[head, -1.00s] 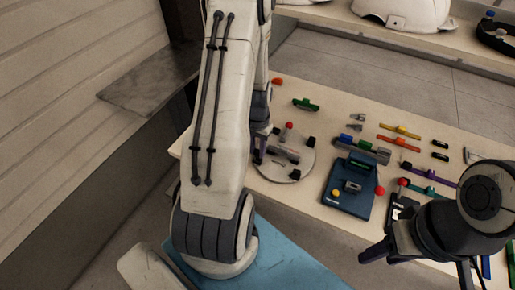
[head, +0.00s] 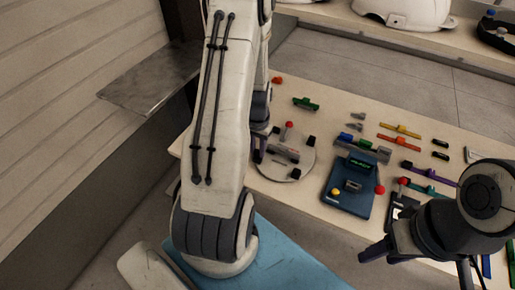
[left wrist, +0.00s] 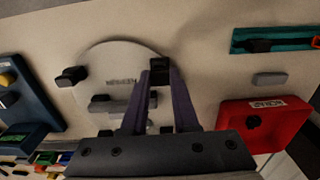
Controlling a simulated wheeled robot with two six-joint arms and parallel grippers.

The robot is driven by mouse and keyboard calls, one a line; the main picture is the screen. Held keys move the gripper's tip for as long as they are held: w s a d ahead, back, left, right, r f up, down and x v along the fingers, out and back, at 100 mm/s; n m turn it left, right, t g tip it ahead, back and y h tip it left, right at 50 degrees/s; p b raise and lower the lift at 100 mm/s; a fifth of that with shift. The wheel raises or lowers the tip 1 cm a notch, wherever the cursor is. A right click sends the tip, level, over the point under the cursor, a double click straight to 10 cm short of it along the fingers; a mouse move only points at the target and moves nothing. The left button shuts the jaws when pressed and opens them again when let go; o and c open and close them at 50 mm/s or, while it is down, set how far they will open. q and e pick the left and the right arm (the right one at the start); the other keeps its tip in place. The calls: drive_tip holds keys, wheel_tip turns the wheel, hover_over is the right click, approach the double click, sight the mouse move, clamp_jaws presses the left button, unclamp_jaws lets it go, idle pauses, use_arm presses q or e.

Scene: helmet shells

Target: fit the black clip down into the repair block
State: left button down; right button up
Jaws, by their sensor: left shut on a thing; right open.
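My left gripper (left wrist: 160,88) is shut on the black clip (left wrist: 160,66), which shows between the purple fingertips in the left wrist view. In the head view my left gripper (head: 258,152) is at the left edge of a round light plate (head: 292,173), and the arm hides most of it. A grey block (head: 284,152), which looks like the repair block, sits on this plate. In the left wrist view the block (left wrist: 110,105) lies left of the fingers. I cannot tell whether the clip touches anything. My right gripper (head: 382,252) is open and empty at the table's front right.
A dark blue box (head: 349,190) with yellow and red knobs stands right of the round plate. Small coloured parts lie across the table (head: 240,187) behind and to the right. A red tray (left wrist: 262,122) shows at right in the left wrist view. Black pads stand on the plate's rim.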

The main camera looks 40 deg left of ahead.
sight(258, 151)
use_arm(q)
drive_tip(key=shift+f+b, duration=0.6)
drive_tip(key=shift+f, duration=0.3)
drive_tip(key=c, duration=0.6)
unclamp_jaws()
drive_tip(key=shift+r, duration=0.1)
wheel_tip(258, 151, up, 10)
drive_tip(key=shift+r, duration=0.15)
drive_tip(key=shift+d, duration=0.1)
